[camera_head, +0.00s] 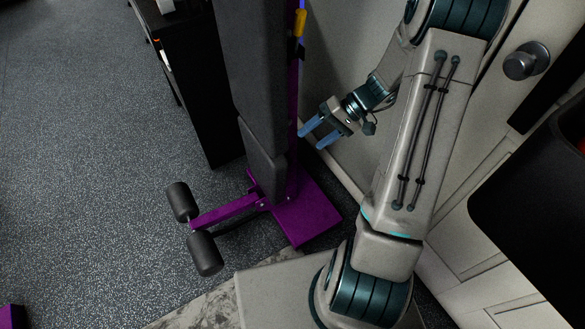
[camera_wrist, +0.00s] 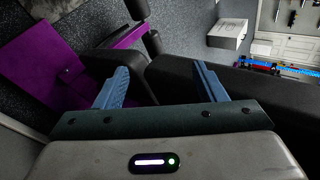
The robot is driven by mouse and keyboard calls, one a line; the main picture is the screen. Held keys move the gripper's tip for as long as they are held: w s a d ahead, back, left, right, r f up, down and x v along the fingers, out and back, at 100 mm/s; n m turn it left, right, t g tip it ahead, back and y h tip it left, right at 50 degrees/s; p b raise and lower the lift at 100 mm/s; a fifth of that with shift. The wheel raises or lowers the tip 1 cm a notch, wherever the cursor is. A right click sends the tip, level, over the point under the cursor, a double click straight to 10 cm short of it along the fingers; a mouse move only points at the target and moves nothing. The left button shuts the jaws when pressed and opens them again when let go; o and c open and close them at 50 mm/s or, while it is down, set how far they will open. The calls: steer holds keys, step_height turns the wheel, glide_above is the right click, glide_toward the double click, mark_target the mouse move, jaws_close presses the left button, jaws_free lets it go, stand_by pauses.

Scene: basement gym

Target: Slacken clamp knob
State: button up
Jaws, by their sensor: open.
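My gripper (camera_head: 311,140) has two blue fingers, spread apart and empty, beside the purple post of a padded exercise bench (camera_head: 255,80). In the wrist view my gripper (camera_wrist: 160,78) is open, with the bench's dark pads beyond the fingers. A yellow part (camera_head: 300,22) sits high on the purple post in the head view, above my gripper and apart from it. It may be the clamp knob; I cannot tell for sure. No clear clamp knob shows in the wrist view.
The bench's purple base (camera_head: 305,215) and foam rollers (camera_head: 205,253) stand on the speckled floor. A black cabinet (camera_head: 190,80) stands behind to the left. A pale door with a round grey knob (camera_head: 525,62) is at right. Open floor (camera_head: 80,150) lies at left.

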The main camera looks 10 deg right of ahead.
steer(key=w+d+f+m+t+y+b, duration=0.2)
steer(key=w+d+f+t+b, duration=0.15)
steer(key=f, duration=0.85)
steer(key=w+d+f+m+t+y+b, duration=0.15)
steer(key=d+f+t+b, duration=0.3)
steer(key=f, duration=0.75)
steer(key=b+x, duration=0.3)
steer(key=x, duration=1)
steer(key=shift+a+f+y, duration=0.2)
steer(key=shift+a+y, duration=0.05)
steer(key=shift+y, duration=0.1)
steer(key=shift+w, duration=0.1)
steer(key=c, duration=1)
